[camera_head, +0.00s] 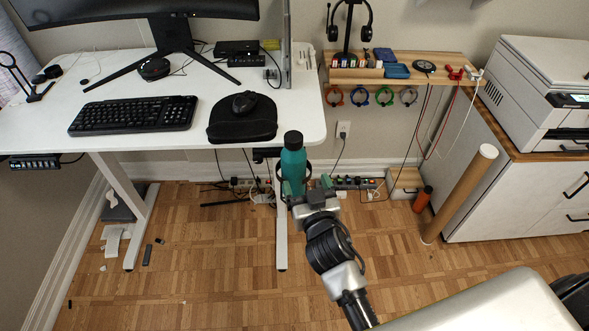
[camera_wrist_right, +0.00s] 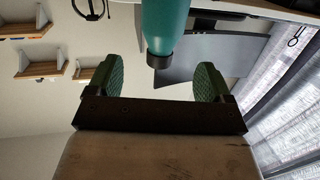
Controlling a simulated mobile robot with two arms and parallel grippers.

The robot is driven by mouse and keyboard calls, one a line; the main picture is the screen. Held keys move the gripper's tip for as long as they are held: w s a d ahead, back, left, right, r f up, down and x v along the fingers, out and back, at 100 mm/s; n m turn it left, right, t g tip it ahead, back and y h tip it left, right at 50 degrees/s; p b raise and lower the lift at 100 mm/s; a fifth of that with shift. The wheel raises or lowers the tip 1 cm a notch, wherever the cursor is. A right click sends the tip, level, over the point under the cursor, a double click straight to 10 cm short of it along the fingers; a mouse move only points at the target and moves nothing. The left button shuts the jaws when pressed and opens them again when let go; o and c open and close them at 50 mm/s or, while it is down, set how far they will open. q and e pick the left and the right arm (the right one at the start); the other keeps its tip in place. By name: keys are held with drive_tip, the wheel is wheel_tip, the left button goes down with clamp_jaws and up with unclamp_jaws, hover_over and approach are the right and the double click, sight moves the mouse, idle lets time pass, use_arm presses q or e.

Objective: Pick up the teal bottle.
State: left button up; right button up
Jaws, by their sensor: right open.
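The teal bottle (camera_head: 293,166) has a black cap and stands upright at the front right edge of the desk. A dark ring holder (camera_head: 308,169) shows around or just behind it. My right gripper (camera_head: 308,186) is open, close to the bottle's lower part in the head view. In the right wrist view the bottle (camera_wrist_right: 165,28) appears upside down, with its cap pointing down the picture. It lies between the lines of the two green finger pads of my right gripper (camera_wrist_right: 153,78), with visible gaps on both sides. Contact does not show. My left gripper is not in view.
The white desk (camera_head: 180,145) carries a keyboard (camera_head: 135,114), a mouse on a black pad (camera_head: 243,120) and a monitor. A wooden shelf (camera_head: 445,62) with headphones hangs at the back. An orange bottle (camera_head: 423,199) and a cardboard tube (camera_head: 460,194) stand on the floor to the right.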

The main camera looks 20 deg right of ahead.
sight(295, 150)
drive_tip(key=shift+t, duration=0.3)
drive_tip(key=w+r, duration=0.2)
drive_tip(key=w, duration=0.1)
drive_tip(key=w+r+p, duration=0.1)
drive_tip(key=w, duration=0.1)
drive_tip(key=shift+w+d+r, duration=0.1)
drive_tip(key=shift+d+r, duration=0.05)
drive_tip(key=shift+d, duration=0.1)
drive_tip(key=w+p, duration=0.1)
drive_tip(key=w, duration=0.4)
drive_tip(key=shift+w+a, duration=0.15)
drive_tip(key=shift+w, duration=0.15)
drive_tip(key=shift+w+f, duration=0.25)
drive_tip(key=shift+s, duration=0.1)
drive_tip(key=shift+c, duration=0.7)
clamp_jaws()
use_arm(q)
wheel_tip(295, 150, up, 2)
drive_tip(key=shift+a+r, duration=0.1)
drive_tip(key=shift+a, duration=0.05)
use_arm(e)
drive_tip(key=shift+r, duration=0.15)
